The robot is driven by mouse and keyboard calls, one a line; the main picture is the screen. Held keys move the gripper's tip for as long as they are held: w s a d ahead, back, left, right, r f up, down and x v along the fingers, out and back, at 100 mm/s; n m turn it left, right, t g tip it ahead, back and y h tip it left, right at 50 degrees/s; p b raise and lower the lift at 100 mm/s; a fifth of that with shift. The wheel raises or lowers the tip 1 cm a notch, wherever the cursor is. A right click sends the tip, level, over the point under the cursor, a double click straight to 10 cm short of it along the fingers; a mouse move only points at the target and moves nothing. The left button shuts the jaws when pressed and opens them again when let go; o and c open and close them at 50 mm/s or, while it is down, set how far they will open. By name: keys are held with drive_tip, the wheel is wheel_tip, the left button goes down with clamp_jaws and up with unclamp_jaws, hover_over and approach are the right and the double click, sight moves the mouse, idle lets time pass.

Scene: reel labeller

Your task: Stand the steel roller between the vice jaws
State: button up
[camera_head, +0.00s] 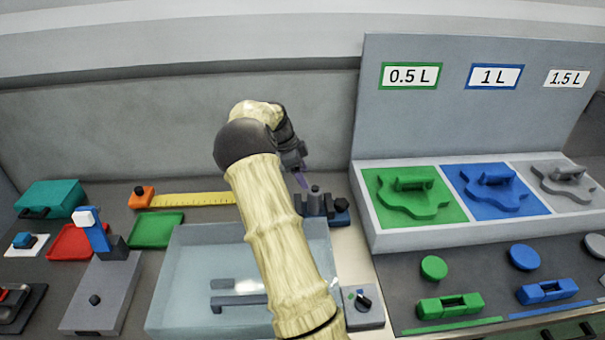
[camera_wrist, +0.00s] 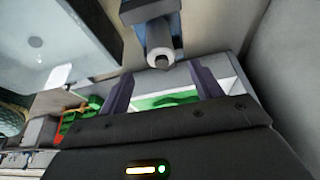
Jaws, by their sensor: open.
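The vice (camera_head: 328,213) has a dark jaw block and a blue part. It stands on a pale strip right of the clear tray in the head view. The steel roller (camera_head: 315,189) is a grey cylinder, upright at the vice, its top rising above the jaws. In the wrist view the roller (camera_wrist: 160,55) shows end-on against the vice (camera_wrist: 150,12). My gripper (camera_wrist: 161,74) is open and empty, its purple fingers either side of the roller's end and apart from it. In the head view my gripper (camera_head: 302,180) is just above and left of the roller. The roller's foot is hidden.
A clear tray (camera_head: 180,270) lies left of the vice, partly behind my arm. A pale three-bay stand (camera_head: 365,215) with green, blue and grey pieces rises close on the right. A small grey box with a knob (camera_head: 362,306) stands in front. A yellow ruler (camera_head: 195,199) lies behind.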

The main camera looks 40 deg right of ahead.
drive_tip(key=s+a+r+n+t+y, duration=0.1)
drive_tip(key=s+a+n+t+y, duration=0.1)
drive_tip(key=s+a+n, duration=0.9)
drive_tip(key=s+a+r+n+t+y, duration=0.1)
drive_tip(key=s+a+n+t, duration=0.2)
drive_tip(key=s+a+n, duration=0.8)
drive_tip(key=a+n, duration=0.2)
drive_tip(key=a, duration=0.6)
drive_tip(key=shift+s+a+r+n+y, duration=0.15)
drive_tip(key=shift+s+r+n+y, duration=0.1)
drive_tip(key=shift+n+y, duration=0.15)
